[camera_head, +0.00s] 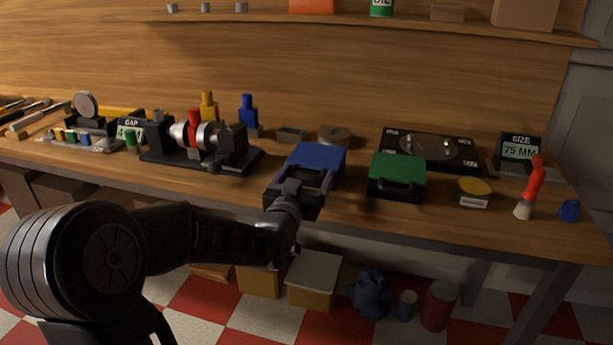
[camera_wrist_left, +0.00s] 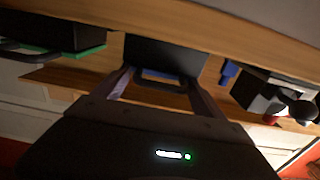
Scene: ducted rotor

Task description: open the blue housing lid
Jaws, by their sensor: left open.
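The blue housing (camera_head: 318,156) stands on the workbench, its blue lid lying flat on top and looking shut. In the left wrist view its dark body (camera_wrist_left: 165,55) is ahead of the gripper, with a dark handle and a blue strip (camera_wrist_left: 158,77) at its near edge. My left gripper (camera_head: 302,184) is open at the front of the housing. In the wrist view its two fingers (camera_wrist_left: 160,82) stand on either side of the handle, with a gap between them. The gripper hides the housing's front in the head view. I cannot tell whether the fingers touch it. My right gripper is not in view.
A green-lidded case (camera_head: 397,172) stands just right of the blue housing. A rotor on a black stand (camera_head: 205,140) is to the left. A small grey tray (camera_head: 291,135) and a round dish (camera_head: 335,134) sit behind. The bench's front edge (camera_head: 350,218) is close below the gripper.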

